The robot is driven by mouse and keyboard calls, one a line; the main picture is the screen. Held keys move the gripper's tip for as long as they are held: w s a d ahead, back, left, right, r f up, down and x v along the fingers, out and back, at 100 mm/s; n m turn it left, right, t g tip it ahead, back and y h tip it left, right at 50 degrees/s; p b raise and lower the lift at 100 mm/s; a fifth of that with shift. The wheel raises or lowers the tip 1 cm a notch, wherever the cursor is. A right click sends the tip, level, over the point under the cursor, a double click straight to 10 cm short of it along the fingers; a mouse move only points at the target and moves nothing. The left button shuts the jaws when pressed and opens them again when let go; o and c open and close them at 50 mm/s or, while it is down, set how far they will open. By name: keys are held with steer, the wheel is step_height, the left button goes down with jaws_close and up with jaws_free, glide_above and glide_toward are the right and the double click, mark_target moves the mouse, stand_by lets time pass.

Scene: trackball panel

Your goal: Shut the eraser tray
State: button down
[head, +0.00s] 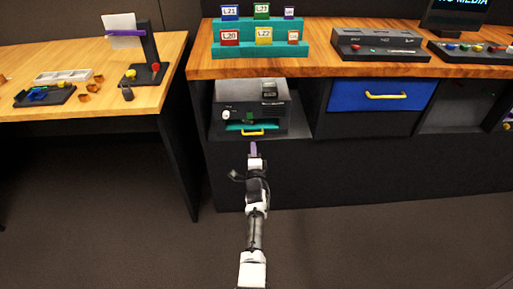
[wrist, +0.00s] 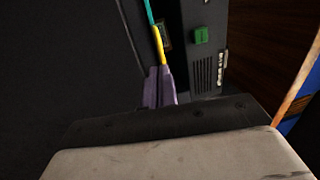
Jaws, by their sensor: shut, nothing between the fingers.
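The eraser tray is most likely the teal drawer (head: 248,126) with a yellow handle (head: 253,132) low on the front of a dark device (head: 250,108). Some of its teal inside shows from above, so it looks at least partly out. My gripper (head: 254,147), with purple fingers, is shut and empty just in front of and below the handle. In the wrist view, the fingertips (wrist: 163,72) meet the yellow handle (wrist: 159,45) in the picture, with the teal edge (wrist: 149,10) beyond. I cannot tell whether they touch it.
The device stands in an open bay under a wooden counter (head: 340,64). A blue drawer (head: 380,95) with a yellow handle is to the right. Another wooden table (head: 110,70) stands left. The floor (head: 120,220) around my arm is clear. The device's green part (wrist: 201,36) shows in the wrist view.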

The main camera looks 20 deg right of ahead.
steer(key=p+v, duration=0.1)
steer(key=v, duration=0.9)
steer(key=shift+f, duration=0.1)
